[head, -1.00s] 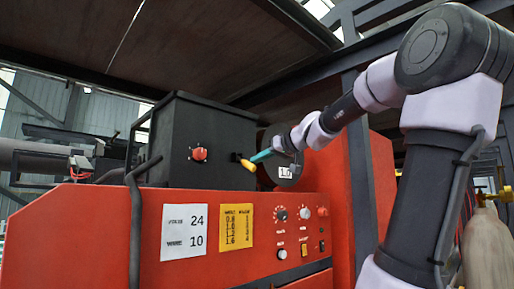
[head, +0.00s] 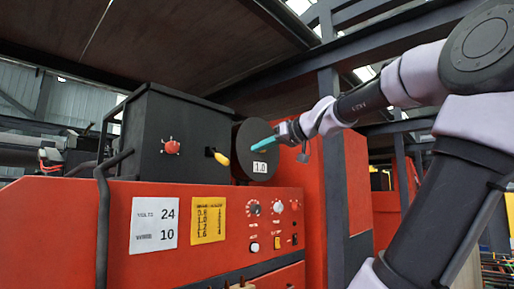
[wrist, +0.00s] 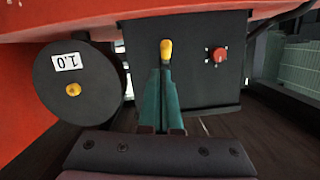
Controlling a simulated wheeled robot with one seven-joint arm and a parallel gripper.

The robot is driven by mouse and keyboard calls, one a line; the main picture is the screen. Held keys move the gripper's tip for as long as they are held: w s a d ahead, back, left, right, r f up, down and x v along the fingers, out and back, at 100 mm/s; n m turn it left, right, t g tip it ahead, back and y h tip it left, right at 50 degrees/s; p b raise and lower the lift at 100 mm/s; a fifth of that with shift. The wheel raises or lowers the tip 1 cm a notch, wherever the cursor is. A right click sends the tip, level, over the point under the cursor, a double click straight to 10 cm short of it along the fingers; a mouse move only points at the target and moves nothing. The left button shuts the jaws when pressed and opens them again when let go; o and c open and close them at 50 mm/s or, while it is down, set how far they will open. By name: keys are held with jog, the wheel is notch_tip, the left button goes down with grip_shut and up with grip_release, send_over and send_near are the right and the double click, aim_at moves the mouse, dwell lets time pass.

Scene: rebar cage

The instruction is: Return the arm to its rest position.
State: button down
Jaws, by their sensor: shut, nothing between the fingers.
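My gripper (head: 255,149) has teal fingers held together, with nothing seen between them. In the head view it is in front of the black spool marked 1.0 (head: 258,166), to the right of a yellow-tipped lever (head: 221,158) on the black box, with a visible gap to the lever. In the wrist view, which is turned upside down, the shut fingers (wrist: 160,72) point at the same yellow lever (wrist: 166,50). My arm is stretched out from the right side of the head view.
The black box (head: 150,105) carries a red knob (head: 171,146). The red machine's front panel (head: 110,215) has two labels, dials and switches. A dark post (head: 334,160) stands behind my forearm. A dark ceiling panel (head: 180,45) hangs above.

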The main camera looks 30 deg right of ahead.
dwell(0.3)
jog(key=s+a+f+m+g+h, duration=0.1)
jog(key=s+a+f+m+g, duration=0.1)
jog(key=f, duration=0.6)
jog(key=s+a+f+m+g+h, duration=0.1)
jog(key=s+a+f+m+g, duration=0.1)
jog(key=s+a+f, duration=0.3)
jog(key=s+a+f+m+g+h, duration=0.1)
jog(key=s+a+f+m+g, duration=0.1)
jog(key=a+f, duration=0.5)
notch_tip(320, 180, down, 6)
jog(key=shift+s+a+r+g+h, duration=0.25)
jog(key=shift+s+g+h, duration=0.05)
jog(key=shift+s+g, duration=0.5)
jog(key=c, duration=1.5)
grip_release()
jog(key=shift+c, duration=0.2)
